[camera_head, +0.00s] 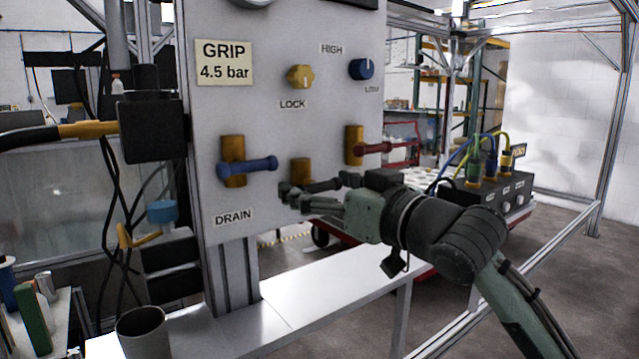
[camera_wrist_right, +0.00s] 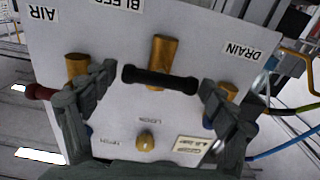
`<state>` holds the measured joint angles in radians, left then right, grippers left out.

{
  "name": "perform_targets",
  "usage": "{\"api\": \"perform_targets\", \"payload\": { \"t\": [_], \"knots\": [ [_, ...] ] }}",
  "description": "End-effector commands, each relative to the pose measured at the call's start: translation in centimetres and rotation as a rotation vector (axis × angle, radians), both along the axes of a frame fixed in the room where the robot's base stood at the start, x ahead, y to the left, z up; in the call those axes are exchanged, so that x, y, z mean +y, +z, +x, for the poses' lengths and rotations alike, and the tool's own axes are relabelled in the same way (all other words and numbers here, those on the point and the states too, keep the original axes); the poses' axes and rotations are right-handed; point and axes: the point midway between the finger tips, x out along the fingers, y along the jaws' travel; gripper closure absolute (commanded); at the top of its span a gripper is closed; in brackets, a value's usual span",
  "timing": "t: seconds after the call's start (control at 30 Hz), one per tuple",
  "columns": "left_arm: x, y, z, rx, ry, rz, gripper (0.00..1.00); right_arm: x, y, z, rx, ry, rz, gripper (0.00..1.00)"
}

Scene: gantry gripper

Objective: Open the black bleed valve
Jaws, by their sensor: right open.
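The black bleed valve handle (camera_head: 324,186) lies roughly crosswise on its brass body (camera_head: 300,169), low on the grey panel. In the wrist view the black handle (camera_wrist_right: 160,80) is seen whole, a bar with knobbed ends. My right gripper (camera_head: 318,192) is at this handle, partly covering it in the head view. In the wrist view my right gripper (camera_wrist_right: 158,80) is open, one finger beyond each end of the handle, with small gaps seen. My left gripper is not in view.
A blue handle (camera_head: 248,167) by the DRAIN label and a red handle (camera_head: 388,147) flank the black one. A yellow LOCK knob (camera_head: 300,77) and a blue knob (camera_head: 361,69) sit above. A grey cup (camera_head: 143,333) stands below left.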

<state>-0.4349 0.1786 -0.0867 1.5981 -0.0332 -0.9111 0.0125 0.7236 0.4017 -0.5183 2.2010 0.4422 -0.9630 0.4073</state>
Motion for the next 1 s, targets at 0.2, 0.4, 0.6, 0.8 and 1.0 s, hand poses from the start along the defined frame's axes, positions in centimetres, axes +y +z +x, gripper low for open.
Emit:
{"api": "perform_targets", "payload": {
  "t": [0.2,0.4,0.6,0.8,1.0],
  "knots": [
    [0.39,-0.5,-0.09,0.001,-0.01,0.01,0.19,0.1,-0.19,0.1,0.0,0.0,0.0,0.15],
    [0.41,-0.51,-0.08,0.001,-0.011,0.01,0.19,0.07,-0.22,0.1,0.0,0.0,0.0,0.34],
    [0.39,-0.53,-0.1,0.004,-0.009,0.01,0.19,0.07,-0.23,0.08,0.0,0.0,0.0,0.54],
    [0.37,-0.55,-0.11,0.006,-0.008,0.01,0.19,0.06,-0.24,0.09,-0.012,0.0,-0.018,0.54],
    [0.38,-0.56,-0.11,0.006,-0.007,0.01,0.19,0.06,-0.26,0.1,-0.061,-0.001,-0.088,0.54]
  ]
}}
